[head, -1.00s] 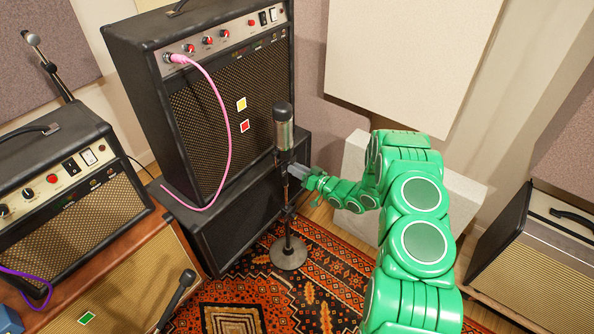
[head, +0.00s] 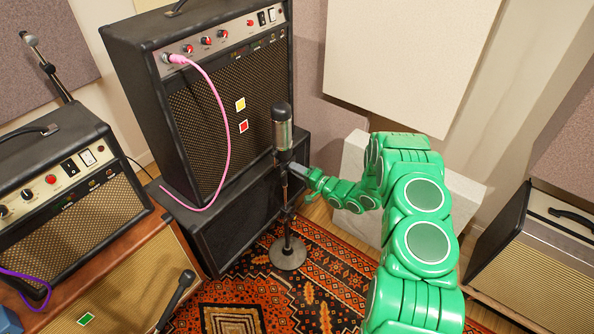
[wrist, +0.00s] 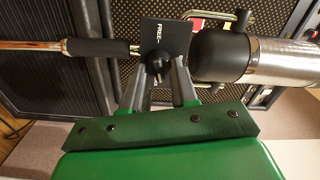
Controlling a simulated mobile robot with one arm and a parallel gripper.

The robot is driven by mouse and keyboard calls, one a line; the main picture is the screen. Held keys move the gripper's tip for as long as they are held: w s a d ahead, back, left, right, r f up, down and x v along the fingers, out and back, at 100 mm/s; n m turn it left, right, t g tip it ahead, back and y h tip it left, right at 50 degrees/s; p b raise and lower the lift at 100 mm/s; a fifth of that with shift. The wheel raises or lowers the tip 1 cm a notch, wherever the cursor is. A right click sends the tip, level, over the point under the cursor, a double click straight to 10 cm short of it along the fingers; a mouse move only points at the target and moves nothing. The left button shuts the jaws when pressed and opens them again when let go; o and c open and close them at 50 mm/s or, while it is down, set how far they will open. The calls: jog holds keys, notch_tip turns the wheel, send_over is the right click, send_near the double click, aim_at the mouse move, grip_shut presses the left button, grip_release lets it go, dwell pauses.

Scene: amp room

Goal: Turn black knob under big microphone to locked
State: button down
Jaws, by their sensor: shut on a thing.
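The big microphone (head: 283,130), with a dark head and silver body, stands upright on a stand with a round base (head: 288,254) on the rug. In the wrist view the microphone (wrist: 285,62) lies sideways at the upper right. A dark plate (wrist: 165,30) beside it reads "FREE" with a short line. My gripper (wrist: 160,72) is shut on the knob, one finger on each side. In the head view my gripper (head: 301,170) reaches the stand just below the microphone; the knob cannot be made out there.
A tall amp (head: 215,90) with a pink cable (head: 222,110) stands on a lower cabinet (head: 230,225) close behind the stand. Another amp (head: 60,190) and a small microphone (head: 180,290) are at the left. A beige amp (head: 535,260) stands at the right.

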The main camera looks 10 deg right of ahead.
jog(key=shift+d+f+m, duration=0.1)
jog(key=shift+m, duration=1.3)
jog(key=c, duration=0.9)
grip_release()
jog(key=shift+v, duration=3.9)
